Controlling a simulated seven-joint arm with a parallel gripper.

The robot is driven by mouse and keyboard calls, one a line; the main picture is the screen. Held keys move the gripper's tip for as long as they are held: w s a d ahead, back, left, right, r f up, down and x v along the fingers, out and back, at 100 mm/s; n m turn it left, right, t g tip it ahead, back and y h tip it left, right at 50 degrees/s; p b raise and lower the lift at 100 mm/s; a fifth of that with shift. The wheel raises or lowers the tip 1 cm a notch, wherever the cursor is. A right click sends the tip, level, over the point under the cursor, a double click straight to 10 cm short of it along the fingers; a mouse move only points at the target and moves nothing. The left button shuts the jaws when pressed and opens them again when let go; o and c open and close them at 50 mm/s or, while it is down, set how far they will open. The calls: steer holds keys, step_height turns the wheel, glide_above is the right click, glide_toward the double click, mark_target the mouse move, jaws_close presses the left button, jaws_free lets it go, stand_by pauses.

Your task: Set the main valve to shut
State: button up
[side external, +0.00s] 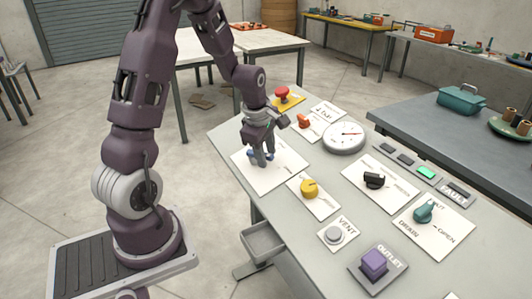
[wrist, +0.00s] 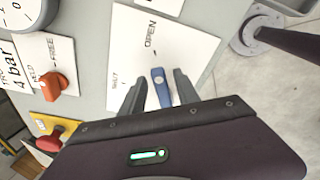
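The main valve appears to be the blue lever (wrist: 160,88) on a white plate (wrist: 124,55) marked OPEN and SHUT in the wrist view. The lever lies roughly up and down in that picture, with OPEN beyond its upper end and SHUT off to its left. My gripper (wrist: 162,84) is open, with one finger on each side of the lever and a gap visible on both sides. In the side external view my gripper (side external: 262,160) is down over the plate (side external: 283,176) and hides most of the blue lever. The lever's lower end is hidden by my gripper's body.
Near the plate are an orange knob (side external: 304,121), a red button (side external: 282,92), a round gauge (side external: 344,136) and a yellow knob (side external: 309,188). Farther along are a black knob (side external: 374,180), teal handle (side external: 423,211) and purple button (side external: 374,262). A grey tray (side external: 264,243) hangs at the panel's near edge.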

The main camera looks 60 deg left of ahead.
jaws_close()
stand_by(1.2)
